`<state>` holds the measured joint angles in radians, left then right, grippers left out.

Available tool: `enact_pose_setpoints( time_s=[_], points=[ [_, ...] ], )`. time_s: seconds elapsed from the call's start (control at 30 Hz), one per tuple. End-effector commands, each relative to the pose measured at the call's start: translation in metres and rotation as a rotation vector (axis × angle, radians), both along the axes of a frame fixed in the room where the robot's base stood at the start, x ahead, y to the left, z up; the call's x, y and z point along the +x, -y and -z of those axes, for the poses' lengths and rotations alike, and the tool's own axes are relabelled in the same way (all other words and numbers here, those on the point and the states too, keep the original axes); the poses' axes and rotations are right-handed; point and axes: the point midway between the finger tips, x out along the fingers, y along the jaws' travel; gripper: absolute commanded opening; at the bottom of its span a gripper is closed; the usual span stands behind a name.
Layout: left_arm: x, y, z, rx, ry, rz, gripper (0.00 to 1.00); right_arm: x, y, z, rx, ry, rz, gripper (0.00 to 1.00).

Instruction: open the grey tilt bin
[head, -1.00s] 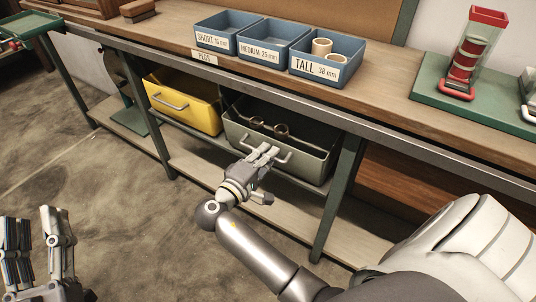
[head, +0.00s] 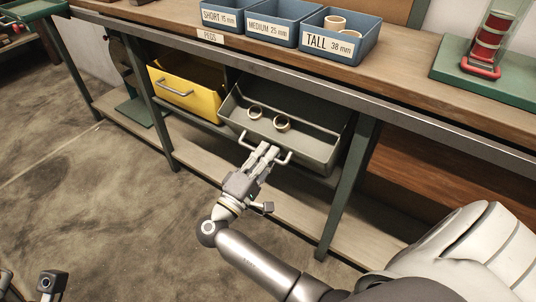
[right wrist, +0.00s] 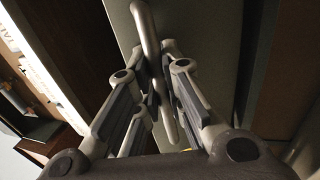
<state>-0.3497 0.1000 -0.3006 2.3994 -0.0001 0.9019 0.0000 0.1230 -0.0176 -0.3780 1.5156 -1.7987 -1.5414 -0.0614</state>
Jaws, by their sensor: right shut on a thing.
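The grey tilt bin (head: 300,141) hangs under the bench and is tilted out toward me, its inside showing. Two ring-shaped parts, one to the left (head: 255,112) and one to the right (head: 282,123), lie in it. My right gripper (head: 268,150) is shut on the bin's bar handle (head: 284,160). In the right wrist view the handle (right wrist: 146,30) runs between the fingers, in front of the bin's face (right wrist: 200,45). My left gripper (head: 50,284) shows only in part at the lower left corner; its fingers are mostly cut off.
A closed yellow bin (head: 186,92) sits left of the grey one. A green bench leg (head: 349,185) stands close on the right. A lower shelf (head: 222,180) runs below. Blue peg trays (head: 272,30) stand on the benchtop. The floor in front is clear.

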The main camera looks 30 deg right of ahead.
Motion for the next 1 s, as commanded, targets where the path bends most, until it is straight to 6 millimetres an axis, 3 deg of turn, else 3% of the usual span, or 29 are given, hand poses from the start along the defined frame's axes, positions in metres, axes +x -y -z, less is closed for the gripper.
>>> enact_pose_setpoints(
  time_s=[0.87,0.9,1.0],
  points=[
    [0.0004,0.0002,0.0081,0.001,-0.003,0.000,0.40,-0.0029,-0.0056,0.0089,0.004,-0.004,0.001,0.00],
    [0.0003,0.0002,0.0080,0.001,-0.003,0.000,0.40,-0.0028,-0.0055,0.0088,0.004,-0.004,0.001,0.12],
    [0.0003,0.0002,0.0080,0.001,-0.003,0.000,0.40,-0.0028,-0.0055,0.0085,0.004,-0.004,0.001,0.25]
  ],
)
